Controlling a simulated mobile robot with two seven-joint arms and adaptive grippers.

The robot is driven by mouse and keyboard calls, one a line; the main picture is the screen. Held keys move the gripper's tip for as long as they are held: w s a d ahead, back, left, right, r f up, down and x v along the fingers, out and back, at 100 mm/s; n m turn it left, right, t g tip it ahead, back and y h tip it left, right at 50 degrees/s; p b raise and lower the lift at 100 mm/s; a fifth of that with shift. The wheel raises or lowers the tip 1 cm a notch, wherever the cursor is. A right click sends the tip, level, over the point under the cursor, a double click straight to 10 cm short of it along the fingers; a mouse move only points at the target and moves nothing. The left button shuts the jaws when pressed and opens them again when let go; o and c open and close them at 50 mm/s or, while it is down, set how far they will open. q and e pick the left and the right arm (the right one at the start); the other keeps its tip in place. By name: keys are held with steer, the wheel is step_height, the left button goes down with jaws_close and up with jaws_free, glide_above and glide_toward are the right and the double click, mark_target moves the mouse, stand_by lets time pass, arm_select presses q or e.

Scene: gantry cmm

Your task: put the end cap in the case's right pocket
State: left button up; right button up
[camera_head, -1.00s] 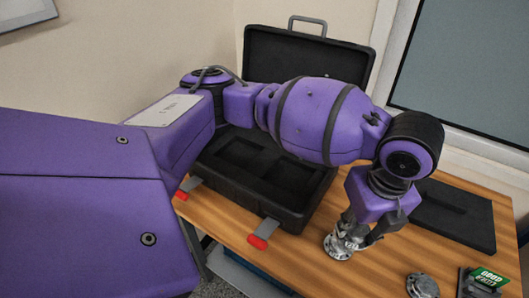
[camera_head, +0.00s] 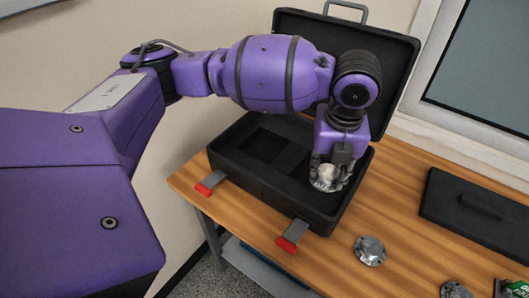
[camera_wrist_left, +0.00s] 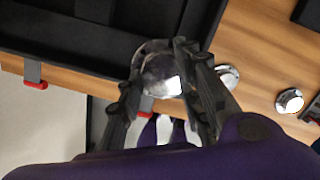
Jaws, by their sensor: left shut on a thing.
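The end cap (camera_head: 327,179) is a shiny silver metal piece with a round flange and a domed middle. My left gripper (camera_head: 331,168) points down and is shut on it, over the right part of the open black case (camera_head: 262,184). In the left wrist view the fingers flank the end cap (camera_wrist_left: 160,76), which overlaps the case's front wall (camera_wrist_left: 75,58). The case's left pocket (camera_head: 263,146) shows as a dark recess. The right pocket is hidden by my gripper and the end cap. I cannot tell how high the end cap is. My right gripper is not in view.
A similar metal flange (camera_head: 369,250) lies on the wooden table (camera_head: 405,212) right of the case. A black slab (camera_head: 480,208) lies right. The case lid (camera_head: 385,75) stands open behind.

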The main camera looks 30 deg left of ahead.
arm_select(q)
steer(key=w+a+f, duration=0.1)
steer(key=w+f, duration=0.1)
steer(key=w+a+f, duration=0.2)
steer(key=w+f, duration=0.1)
steer(key=w+a+f, duration=0.1)
steer(key=w+f, duration=0.1)
steer(key=w, duration=0.1)
steer(key=shift+a+f+b, duration=0.15)
steer(key=shift+f+b, duration=0.05)
steer(key=shift+b, duration=0.15)
steer(key=shift+w+f, duration=0.2)
steer(key=shift+w+a+f, duration=0.1)
steer(key=shift+w+f, duration=0.05)
steer(key=shift+f, duration=0.75)
steer(key=shift+w+a+f, duration=0.1)
steer(key=shift+f, duration=0.75)
steer(key=shift+f, duration=0.15)
steer(key=o, duration=1.3)
